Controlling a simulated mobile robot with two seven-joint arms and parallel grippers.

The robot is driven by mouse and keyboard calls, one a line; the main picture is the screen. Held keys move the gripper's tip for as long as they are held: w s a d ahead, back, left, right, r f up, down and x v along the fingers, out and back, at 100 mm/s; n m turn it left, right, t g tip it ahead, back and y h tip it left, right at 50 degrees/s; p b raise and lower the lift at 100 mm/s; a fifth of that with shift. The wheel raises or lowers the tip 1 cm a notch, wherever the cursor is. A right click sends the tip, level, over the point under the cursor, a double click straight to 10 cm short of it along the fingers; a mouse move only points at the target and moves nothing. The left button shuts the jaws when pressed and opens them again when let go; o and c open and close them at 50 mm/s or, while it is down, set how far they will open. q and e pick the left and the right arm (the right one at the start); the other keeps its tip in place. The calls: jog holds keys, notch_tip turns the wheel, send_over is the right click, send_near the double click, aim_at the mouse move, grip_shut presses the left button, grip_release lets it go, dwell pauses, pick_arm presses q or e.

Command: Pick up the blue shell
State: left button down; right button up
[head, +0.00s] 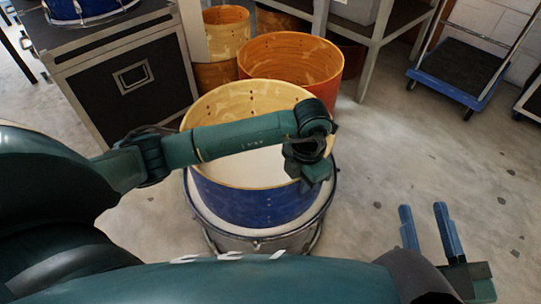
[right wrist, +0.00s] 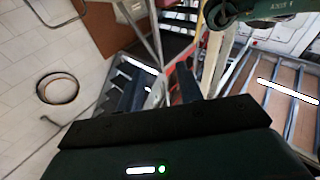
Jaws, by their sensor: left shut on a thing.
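The blue shell (head: 250,208) is an open drum shell with a pale wood inside, in the middle of the head view. It is upright over a wider drum with a white head and silver side (head: 262,241); I cannot tell whether it touches that head. My left gripper (head: 308,172) is at the right part of the shell's rim and shut on it; the gripper body hides the fingertips. My right gripper (head: 427,230) is at the lower right, open and empty, away from the shell. Its two fingers also show in the right wrist view (right wrist: 160,88).
An orange shell (head: 292,60) stands just behind the blue shell, with a yellow wood shell (head: 226,30) behind it. A black case (head: 130,85) bears another blue drum (head: 85,8) at the left. A blue trolley (head: 455,72) is at the back right.

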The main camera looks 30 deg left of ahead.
pick_arm(q)
notch_tip(320, 180, up, 9)
jog(key=p, duration=0.3)
jog(key=shift+w, duration=0.15)
jog(key=shift+r+p, duration=0.35)
jog(key=shift+r, duration=0.2)
pick_arm(e)
jog(key=shift+d+n+h, duration=0.4)
jog(key=shift+h, duration=0.1)
